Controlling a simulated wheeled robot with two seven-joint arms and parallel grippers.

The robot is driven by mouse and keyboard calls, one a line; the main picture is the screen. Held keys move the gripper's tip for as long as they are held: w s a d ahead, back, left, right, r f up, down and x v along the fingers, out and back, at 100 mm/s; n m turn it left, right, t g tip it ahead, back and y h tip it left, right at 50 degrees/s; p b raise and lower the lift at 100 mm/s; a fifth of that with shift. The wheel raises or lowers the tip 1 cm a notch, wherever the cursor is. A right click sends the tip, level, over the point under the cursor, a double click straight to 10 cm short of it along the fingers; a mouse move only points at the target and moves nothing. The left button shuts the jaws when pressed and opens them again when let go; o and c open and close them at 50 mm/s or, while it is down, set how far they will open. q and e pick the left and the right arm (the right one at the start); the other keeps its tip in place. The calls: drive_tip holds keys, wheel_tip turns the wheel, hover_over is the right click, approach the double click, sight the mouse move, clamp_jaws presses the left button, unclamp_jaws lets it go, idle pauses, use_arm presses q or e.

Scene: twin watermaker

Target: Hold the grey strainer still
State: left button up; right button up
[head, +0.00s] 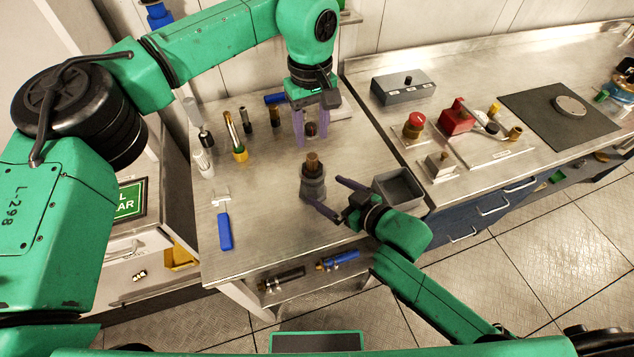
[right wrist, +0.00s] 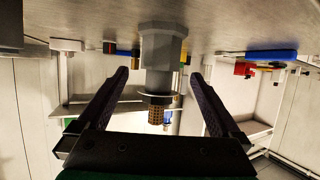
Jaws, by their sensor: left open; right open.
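The grey strainer (head: 312,184) stands upright on the steel bench, with a brass-coloured cylinder (head: 312,161) rising from its top. My right gripper (head: 324,192) is open at the strainer's right and front side, its fingers pointing towards it. In the right wrist view, the strainer's grey body (right wrist: 163,45) appears upside down, between the lines of the two open fingers (right wrist: 160,75); I see no contact. My left gripper (head: 311,136) is open and points down behind the strainer. A small dark and red item (head: 311,128) shows between its fingers; whether they touch it is unclear.
A grey open bin (head: 399,187) stands just right of my right gripper. A blue-handled tool (head: 224,230) lies at the left front. Several upright tools, including a yellow-based one (head: 239,153), stand at the back left. Bench between them and the strainer is clear.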

sight(320, 186)
drive_tip(key=x, duration=0.7)
drive_tip(key=shift+s, duration=0.1)
clamp_jaws()
idle(0.6)
drive_tip(key=shift+c, duration=0.2)
unclamp_jaws()
drive_tip(key=shift+c, duration=0.4)
clamp_jaws()
idle(0.6)
